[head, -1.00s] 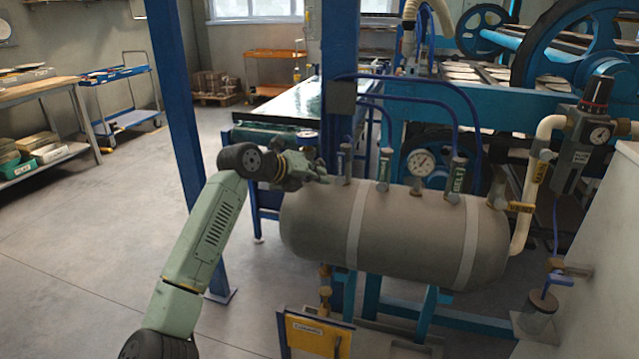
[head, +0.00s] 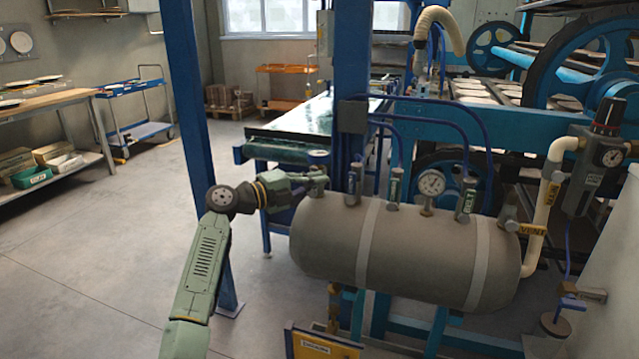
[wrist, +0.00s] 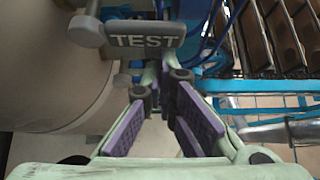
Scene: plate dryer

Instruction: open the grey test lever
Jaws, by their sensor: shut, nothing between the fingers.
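The grey test lever (wrist: 145,38) shows at the top of the wrist view as a flat grey plate lettered TEST, with a rounded grey knob (wrist: 87,31) at its left. It is by the grey tank (wrist: 50,90). My gripper (wrist: 165,92) is shut and empty, its purple-padded fingers just below the lever in that picture. I cannot tell whether they touch it. In the head view my gripper (head: 316,181) is at the upper left end of the tank (head: 335,240); the lever's lettering cannot be read there.
Blue hoses (head: 480,120) arch behind. A blue post (head: 195,120) stands close to my arm. Open floor (head: 90,260) lies at the left.

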